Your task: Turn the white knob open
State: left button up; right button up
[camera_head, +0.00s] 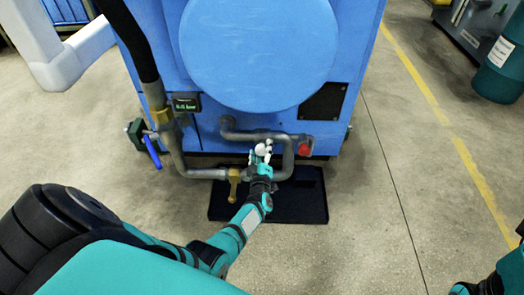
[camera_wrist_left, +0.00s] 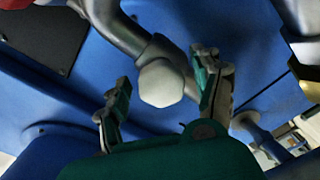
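The white knob (camera_head: 263,150) is on the grey pipework at the lower front of the blue machine. In the left wrist view the knob (camera_wrist_left: 162,83) shows as a pale, faceted, rounded end on a grey stem. My left gripper (camera_head: 261,163) is right at the knob and partly hides it and the pipe behind. In the left wrist view its two fingers are apart, one on each side of the knob, with visible gaps. I cannot tell how deep the knob sits between them.
Close by are a red knob (camera_head: 304,149), a brass valve (camera_head: 233,184), a blue lever (camera_head: 152,152) and a black hose (camera_head: 131,38). A black tray (camera_head: 299,207) lies on the floor below. The concrete floor to the right is clear.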

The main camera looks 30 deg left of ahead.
pick_arm(q)
jog(key=shift+s, duration=0.1)
jog(key=v, duration=1.2)
jog(key=shift+w, duration=0.2)
